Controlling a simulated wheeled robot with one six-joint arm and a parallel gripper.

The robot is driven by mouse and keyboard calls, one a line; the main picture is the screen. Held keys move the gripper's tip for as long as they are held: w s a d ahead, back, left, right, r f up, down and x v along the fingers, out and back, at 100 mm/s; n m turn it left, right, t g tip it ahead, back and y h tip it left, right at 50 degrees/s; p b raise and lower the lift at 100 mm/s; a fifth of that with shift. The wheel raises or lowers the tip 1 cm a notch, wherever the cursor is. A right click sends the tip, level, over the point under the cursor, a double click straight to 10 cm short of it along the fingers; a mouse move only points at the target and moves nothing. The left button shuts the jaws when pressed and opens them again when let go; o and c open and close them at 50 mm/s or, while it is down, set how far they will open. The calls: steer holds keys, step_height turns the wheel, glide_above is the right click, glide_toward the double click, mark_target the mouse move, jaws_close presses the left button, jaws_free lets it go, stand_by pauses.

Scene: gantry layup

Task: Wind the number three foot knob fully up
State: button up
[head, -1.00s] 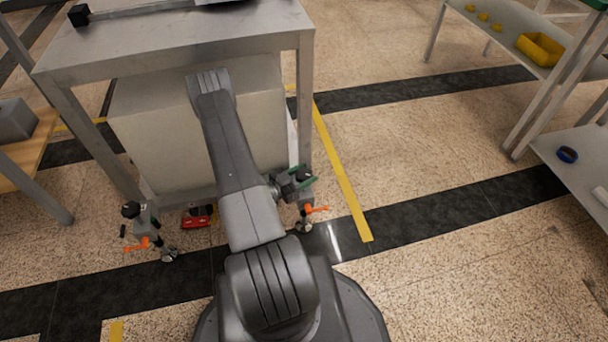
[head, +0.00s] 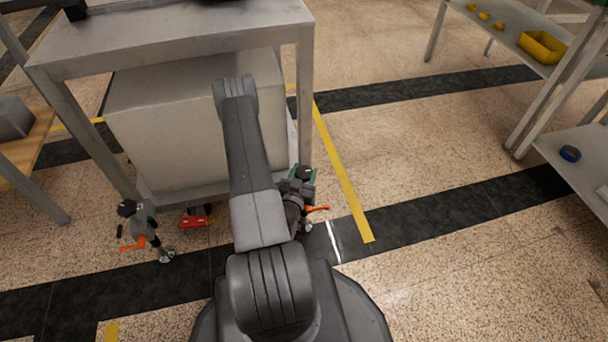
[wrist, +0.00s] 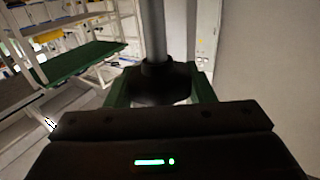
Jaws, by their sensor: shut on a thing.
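My gripper (head: 303,180) has green fingers and is at the foot of the table's near right leg. In the wrist view my gripper (wrist: 161,90) is shut on a black round foot knob (wrist: 160,78), with a finger on each side. A grey upright post (wrist: 153,30) rises from the knob. In the head view my wrist partly hides this foot, but its orange lever (head: 318,208) shows. I see no number on the knob. Another foot with a black knob (head: 127,208) and orange lever (head: 133,245) is at the near left leg.
The grey table (head: 180,40) stands over a large pale box (head: 165,130). A red object (head: 194,220) lies low between the near legs. Shelving with a yellow bin (head: 541,48) is at the right. The floor (head: 430,150) between is clear.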

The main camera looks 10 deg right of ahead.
steer(key=shift+n+t+y, duration=0.7)
steer(key=shift+n+y, duration=0.5)
steer(key=shift+y, duration=0.6)
steer(key=shift+n+y, duration=0.4)
steer(key=shift+y, duration=0.2)
steer(key=o, duration=1)
